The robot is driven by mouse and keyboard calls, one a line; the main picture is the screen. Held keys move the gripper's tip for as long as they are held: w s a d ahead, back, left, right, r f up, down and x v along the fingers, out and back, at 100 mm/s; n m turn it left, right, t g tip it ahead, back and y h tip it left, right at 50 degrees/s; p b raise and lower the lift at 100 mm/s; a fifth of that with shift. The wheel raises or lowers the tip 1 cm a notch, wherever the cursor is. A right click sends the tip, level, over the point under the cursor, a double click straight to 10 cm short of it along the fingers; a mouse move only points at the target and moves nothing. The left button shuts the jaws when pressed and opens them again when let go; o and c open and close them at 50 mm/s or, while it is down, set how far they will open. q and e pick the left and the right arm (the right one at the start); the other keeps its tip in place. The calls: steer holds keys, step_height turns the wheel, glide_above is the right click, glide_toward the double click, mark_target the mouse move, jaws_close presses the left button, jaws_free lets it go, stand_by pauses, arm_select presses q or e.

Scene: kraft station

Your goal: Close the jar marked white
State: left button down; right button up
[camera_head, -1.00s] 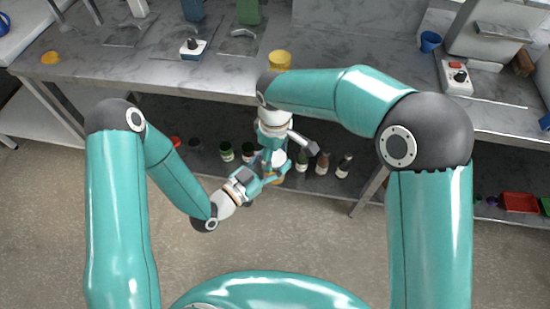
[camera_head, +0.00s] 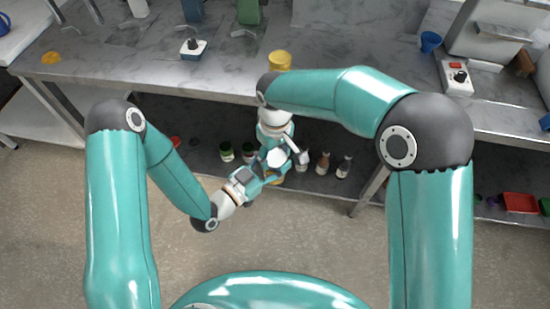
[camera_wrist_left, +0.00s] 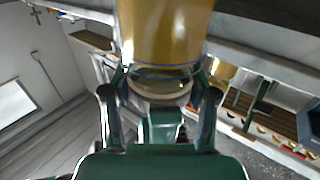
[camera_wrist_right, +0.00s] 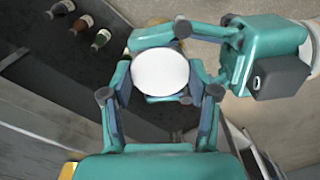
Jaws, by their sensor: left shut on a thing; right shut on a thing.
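A jar with an amber-yellow body (camera_wrist_left: 165,30) is between the fingers of my left gripper (camera_wrist_left: 160,100), which is shut on it. In the head view my left gripper (camera_head: 268,174) holds it in front of the bench, and only a little yellow (camera_head: 277,181) shows. A round white lid (camera_wrist_right: 160,72) is between the fingers of my right gripper (camera_wrist_right: 160,100), which is shut on it. The lid also shows in the head view (camera_head: 277,157), above the jar. My grippers hide the seam between lid and jar, so I cannot tell how tightly it sits.
The grey bench (camera_head: 130,75) runs behind my arms. A yellow container (camera_head: 280,60) stands near its front edge. A switch box (camera_head: 193,48) and a blue cup (camera_head: 430,41) are on top. Several bottles (camera_head: 323,162) stand on the dark shelf below. The floor in front is clear.

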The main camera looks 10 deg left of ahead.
steer(key=shift+w, duration=0.1)
stand_by(0.6)
steer(key=o, duration=1.3)
steer(key=shift+r, duration=2.3)
steer(key=shift+o, duration=1.4)
